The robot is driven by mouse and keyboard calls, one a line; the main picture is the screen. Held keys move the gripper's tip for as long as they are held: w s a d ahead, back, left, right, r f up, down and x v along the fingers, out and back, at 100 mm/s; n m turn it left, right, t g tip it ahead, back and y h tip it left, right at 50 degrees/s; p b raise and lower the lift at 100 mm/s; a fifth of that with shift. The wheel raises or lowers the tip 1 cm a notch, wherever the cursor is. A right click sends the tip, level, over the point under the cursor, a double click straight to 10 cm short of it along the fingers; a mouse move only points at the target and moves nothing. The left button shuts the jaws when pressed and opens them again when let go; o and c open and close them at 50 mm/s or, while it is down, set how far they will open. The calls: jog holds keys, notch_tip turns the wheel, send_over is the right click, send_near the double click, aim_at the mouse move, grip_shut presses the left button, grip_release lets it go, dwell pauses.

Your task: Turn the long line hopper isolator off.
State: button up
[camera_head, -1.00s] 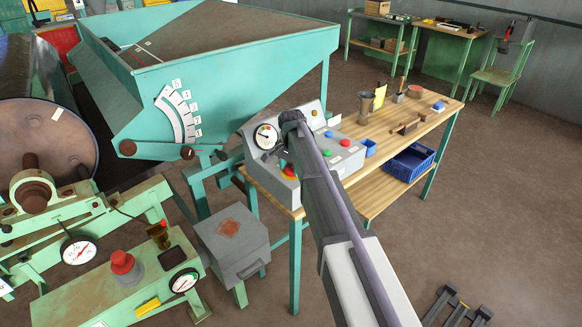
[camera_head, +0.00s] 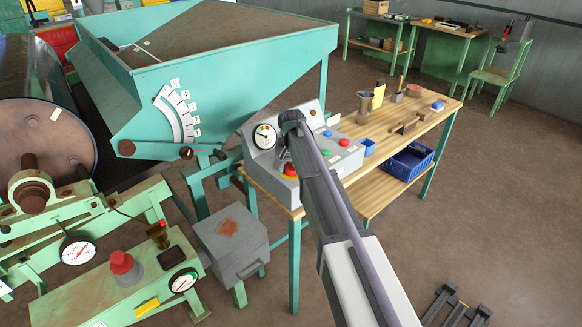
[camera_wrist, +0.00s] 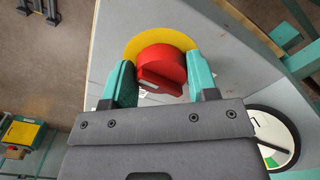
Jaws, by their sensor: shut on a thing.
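The isolator is a red rotary knob (camera_wrist: 160,69) on a round yellow plate (camera_wrist: 148,42), set in a grey control box. In the wrist view my gripper (camera_wrist: 162,80) has its two teal fingers on either side of the red knob, shut on it. The knob's raised grip bar lies slightly tilted across the picture. In the head view the grey control box (camera_head: 343,160) stands on the wooden bench, and the red and yellow isolator (camera_head: 289,170) shows at its lower left corner. My arm hides part of the box and my gripper there.
A round gauge (camera_head: 264,136) sits on the box near the knob; it also shows in the wrist view (camera_wrist: 273,138). Green, red and blue buttons are on the right of the box. The wooden bench (camera_head: 425,122) holds a metal cup, a blue bin and small tools. A green hopper (camera_head: 230,70) stands behind.

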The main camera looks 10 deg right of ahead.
aim_at(291, 166)
jog(key=o, duration=0.9)
notch_tip(291, 166, up, 11)
jog(key=p, duration=1.1)
jog(key=shift+f, duration=0.1)
jog(key=s+n, duration=0.1)
jog(key=s, duration=0.9)
jog(key=s+a+n, duration=0.1)
jog(key=s+n, duration=0.1)
jog(key=s, duration=0.8)
jog(key=s+n, duration=0.1)
jog(key=s, duration=1)
jog(key=shift+a+n, duration=0.3)
jog(key=shift+n, duration=0.1)
